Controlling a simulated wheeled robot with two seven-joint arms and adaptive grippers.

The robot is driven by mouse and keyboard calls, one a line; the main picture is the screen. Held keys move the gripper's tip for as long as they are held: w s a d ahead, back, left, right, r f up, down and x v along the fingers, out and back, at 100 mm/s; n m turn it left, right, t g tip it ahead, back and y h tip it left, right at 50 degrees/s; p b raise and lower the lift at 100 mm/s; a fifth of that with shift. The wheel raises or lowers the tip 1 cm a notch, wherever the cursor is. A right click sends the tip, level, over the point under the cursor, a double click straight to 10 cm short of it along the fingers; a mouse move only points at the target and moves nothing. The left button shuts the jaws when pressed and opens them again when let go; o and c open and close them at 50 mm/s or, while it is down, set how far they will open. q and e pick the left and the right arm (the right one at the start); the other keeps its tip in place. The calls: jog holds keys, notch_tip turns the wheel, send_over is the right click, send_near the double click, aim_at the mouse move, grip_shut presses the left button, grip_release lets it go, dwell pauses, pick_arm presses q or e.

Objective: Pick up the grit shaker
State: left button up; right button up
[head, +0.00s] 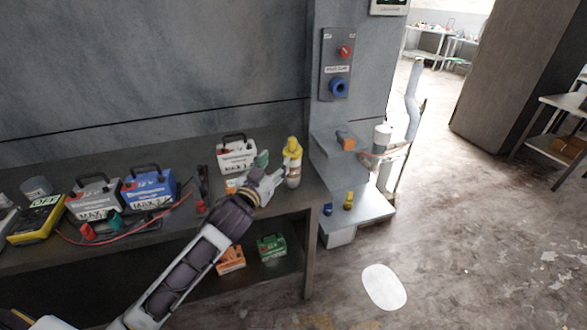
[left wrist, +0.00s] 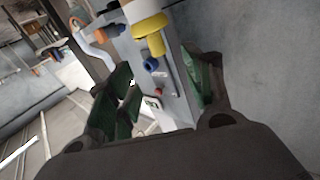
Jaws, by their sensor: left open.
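The grit shaker (head: 293,162), a bottle with a yellow top and a pale lower body, stands upright near the right end of the bench. My left gripper (head: 275,170) is just left of it, with its fingers open and pointing towards it. In the left wrist view the yellow top (left wrist: 150,36) shows beyond and between the green-padded fingers (left wrist: 158,98). I cannot tell whether a finger touches the bottle. My right gripper is in neither view.
A white battery-like box (head: 237,157) stands behind my left gripper on the bench (head: 311,240). Blue (head: 150,188) and grey (head: 93,200) boxes with red cables sit further left. A stepped grey stand (head: 365,212) is right of the bench. Open floor lies at the right.

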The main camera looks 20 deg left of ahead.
aim_at(290, 143)
pick_arm(q)
jog(key=shift+r+n, duration=0.15)
jog(key=shift+n, duration=0.15)
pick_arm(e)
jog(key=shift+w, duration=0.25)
pick_arm(q)
jog(key=shift+w+d, duration=0.1)
jog(key=w, duration=0.7)
jog(key=shift+w+d, duration=0.3)
jog(key=shift+d, duration=0.05)
jog(key=shift+w+b, duration=0.3)
jog(key=shift+w, duration=0.1)
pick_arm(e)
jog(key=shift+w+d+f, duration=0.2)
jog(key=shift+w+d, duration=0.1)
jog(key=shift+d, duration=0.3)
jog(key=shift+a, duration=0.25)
